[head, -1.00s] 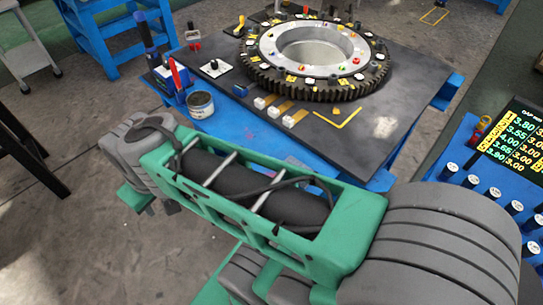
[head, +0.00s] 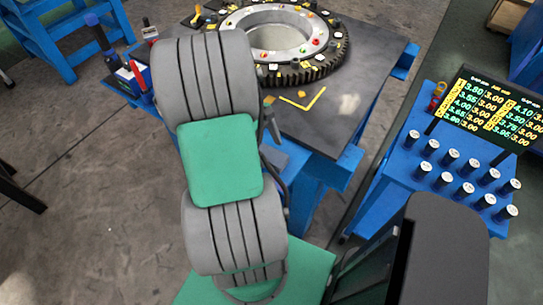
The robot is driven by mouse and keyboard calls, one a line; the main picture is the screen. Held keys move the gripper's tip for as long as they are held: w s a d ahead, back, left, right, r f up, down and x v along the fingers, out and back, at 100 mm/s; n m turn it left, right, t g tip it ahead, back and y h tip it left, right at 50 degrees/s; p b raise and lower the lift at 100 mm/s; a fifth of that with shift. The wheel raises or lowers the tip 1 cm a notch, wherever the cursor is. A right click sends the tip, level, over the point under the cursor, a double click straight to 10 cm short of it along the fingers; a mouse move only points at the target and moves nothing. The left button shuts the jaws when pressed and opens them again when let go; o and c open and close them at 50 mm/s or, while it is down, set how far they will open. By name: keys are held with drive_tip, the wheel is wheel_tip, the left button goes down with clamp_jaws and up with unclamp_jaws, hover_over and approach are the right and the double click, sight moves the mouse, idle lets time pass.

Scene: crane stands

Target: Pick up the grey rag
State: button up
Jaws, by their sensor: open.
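A small, crumpled, pale grey patch that looks like the grey rag (head: 348,104) lies on the dark tabletop (head: 318,128). It is near the table's right side, just right of a yellow corner mark. My arm, green with grey ribbed joints, rises through the middle of the head view, left of the rag. The rag is clear of the arm in this view. I cannot make out my gripper or its fingertips; the arm's own links may hide them.
A large toothed ring (head: 338,45) with small coloured pieces sits at the back of the table. A blue stand (head: 395,190) at right holds several dark cylinders and a display screen (head: 490,108). Open floor (head: 90,200) lies at left.

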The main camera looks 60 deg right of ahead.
drive_tip(key=shift+x, duration=0.8)
drive_tip(key=shift+f, duration=0.25)
drive_tip(key=shift+c, duration=0.3)
drive_tip(key=c, duration=1.4)
